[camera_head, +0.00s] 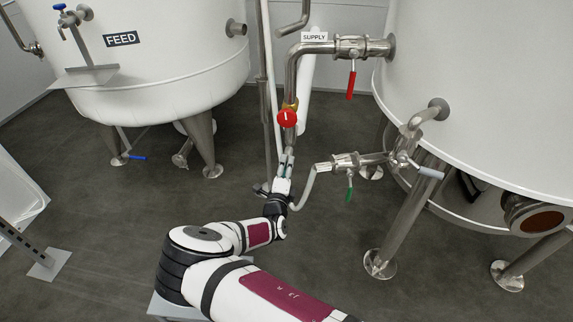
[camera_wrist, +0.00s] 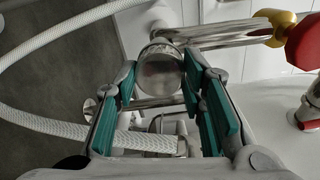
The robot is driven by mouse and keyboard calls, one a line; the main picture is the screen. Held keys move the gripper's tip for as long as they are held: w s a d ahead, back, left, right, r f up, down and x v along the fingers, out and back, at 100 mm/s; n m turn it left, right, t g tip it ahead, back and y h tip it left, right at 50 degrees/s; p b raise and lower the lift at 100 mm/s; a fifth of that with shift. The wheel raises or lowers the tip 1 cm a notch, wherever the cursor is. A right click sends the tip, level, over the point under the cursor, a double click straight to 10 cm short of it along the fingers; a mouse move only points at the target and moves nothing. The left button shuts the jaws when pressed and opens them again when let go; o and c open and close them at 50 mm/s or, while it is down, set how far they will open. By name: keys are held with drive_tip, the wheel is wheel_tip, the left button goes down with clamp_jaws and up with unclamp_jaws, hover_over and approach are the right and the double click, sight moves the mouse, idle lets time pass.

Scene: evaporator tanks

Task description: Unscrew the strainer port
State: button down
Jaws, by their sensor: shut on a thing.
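The strainer port (camera_wrist: 158,68) shows in the wrist view as a round, shiny steel cap at the end of a short pipe branch. My gripper (camera_wrist: 160,82) has its teal-padded fingers on the left and right of this cap and is shut on it. In the head view my gripper (camera_head: 285,168) reaches up to the lower end of the steel pipe below the red knob. The port itself is hidden there by the gripper and is too small to make out.
A red knob (camera_head: 287,118) with a brass collar sits just above my gripper. A red-handled supply valve (camera_head: 351,80) and a green-handled valve (camera_head: 348,185) are to the right. A white braided hose (camera_wrist: 50,127) loops close by. White tanks stand on both sides; floor (camera_head: 90,220) is open at left.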

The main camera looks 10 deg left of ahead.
drive_tip(key=shift+d+f, duration=0.1)
drive_tip(key=shift+f, duration=0.05)
drive_tip(key=c, duration=1.3)
unclamp_jaws()
